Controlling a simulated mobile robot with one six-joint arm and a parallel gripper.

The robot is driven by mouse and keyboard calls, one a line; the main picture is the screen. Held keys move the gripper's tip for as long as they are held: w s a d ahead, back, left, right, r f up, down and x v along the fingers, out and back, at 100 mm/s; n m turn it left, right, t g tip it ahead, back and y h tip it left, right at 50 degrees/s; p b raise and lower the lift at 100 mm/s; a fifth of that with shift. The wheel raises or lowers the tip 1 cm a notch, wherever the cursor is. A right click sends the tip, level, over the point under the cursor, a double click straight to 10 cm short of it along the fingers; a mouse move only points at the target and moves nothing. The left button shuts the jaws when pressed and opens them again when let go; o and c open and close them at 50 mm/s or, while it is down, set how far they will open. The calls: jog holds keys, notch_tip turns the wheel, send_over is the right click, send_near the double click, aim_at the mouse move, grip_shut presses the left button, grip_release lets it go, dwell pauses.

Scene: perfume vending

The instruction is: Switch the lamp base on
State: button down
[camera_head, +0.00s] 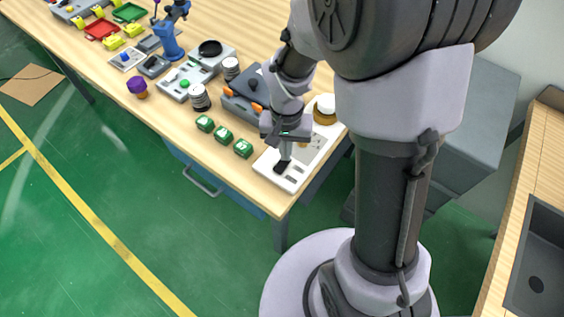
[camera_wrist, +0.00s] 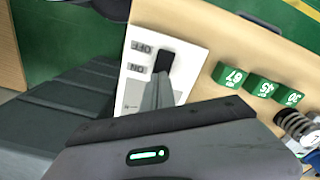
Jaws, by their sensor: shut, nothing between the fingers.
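The lamp base (camera_head: 294,182) is a white plate at the near right corner of the wooden table. In the wrist view it is a white panel (camera_wrist: 188,62) with OFF and ON labels beside a black switch (camera_wrist: 165,58). The switch (camera_head: 280,167) also shows in the head view, just below my fingertips. My gripper (camera_head: 285,157) points down over the lamp base. In the wrist view the shut, empty fingertips (camera_wrist: 160,82) are at the switch, on its ON side, and overlap part of it. I cannot tell whether they touch it. The switch's exact position is unclear.
Several green numbered blocks (camera_head: 223,135) stand left of the base along the table edge. A round white-and-brown item (camera_head: 325,108) is behind it. A dark device with orange parts (camera_head: 245,100) and striped cylinders (camera_head: 200,97) stand farther left. The table edge (camera_head: 235,180) is close.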

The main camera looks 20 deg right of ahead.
jog(key=shift+f+b, duration=0.35)
jog(key=shift+f, duration=0.15)
notch_tip(320, 180, up, 7)
jog(key=p, duration=0.5)
jog(key=shift+p, duration=0.4)
notch_tip(320, 180, up, 8)
jog(key=r+t+b, duration=0.1)
jog(key=t, duration=0.1)
send_over(284, 169)
jog(key=s+a+r+t+y+b, duration=0.1)
jog(key=s+a+r+t+y, duration=0.1)
jog(key=s+r, duration=0.6)
jog(key=shift+s+a+r+t, duration=0.25)
jog(key=shift+s+a+t, duration=0.1)
jog(key=shift+s+t, duration=0.75)
